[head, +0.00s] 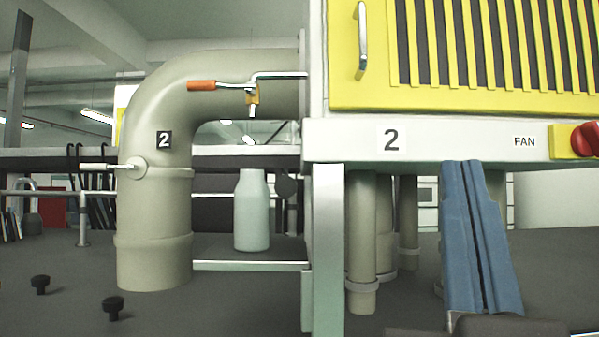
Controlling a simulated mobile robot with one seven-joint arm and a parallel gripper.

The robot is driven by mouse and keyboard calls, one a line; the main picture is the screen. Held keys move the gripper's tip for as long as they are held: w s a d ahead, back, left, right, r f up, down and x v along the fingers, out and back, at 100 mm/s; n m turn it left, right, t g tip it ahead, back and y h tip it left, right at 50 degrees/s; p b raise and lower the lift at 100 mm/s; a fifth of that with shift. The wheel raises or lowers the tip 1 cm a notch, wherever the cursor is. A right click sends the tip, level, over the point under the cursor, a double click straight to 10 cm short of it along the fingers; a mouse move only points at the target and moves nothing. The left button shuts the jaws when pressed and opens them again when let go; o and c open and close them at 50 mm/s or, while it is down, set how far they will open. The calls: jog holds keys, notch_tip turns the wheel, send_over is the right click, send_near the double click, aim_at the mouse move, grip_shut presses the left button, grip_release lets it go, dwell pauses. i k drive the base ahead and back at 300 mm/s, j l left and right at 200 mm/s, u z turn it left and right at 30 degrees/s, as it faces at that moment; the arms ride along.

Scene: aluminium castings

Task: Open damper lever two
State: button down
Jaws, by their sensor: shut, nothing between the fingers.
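The damper lever (100,166) is a short pale handle on a round pivot (138,168) on the beige duct (155,215). It lies about horizontal and points left, across the duct's axis. My gripper (461,165) has two long blue fingers side by side, shut and empty, at the lower right. It is well to the right of the lever and apart from it, in front of the machine's lower edge.
An orange-handled lever (202,86) with a brass fitting crosses the upper duct. A pale bottle (252,212) stands on a shelf (250,250) right of the duct. The white machine (450,140) has a yellow grille and red fan knob (585,139). Two black knobs (113,308) (40,284) are low left.

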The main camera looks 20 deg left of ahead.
aim_at(84, 166)
jog(key=u, duration=1.2)
jog(key=i+l+u, duration=0.5)
jog(key=i, duration=0.2)
jog(key=i+j, duration=0.15)
jog(key=j, duration=0.2)
jog(key=i+j+u, duration=0.1)
jog(key=i+j, duration=0.1)
jog(key=j, duration=0.1)
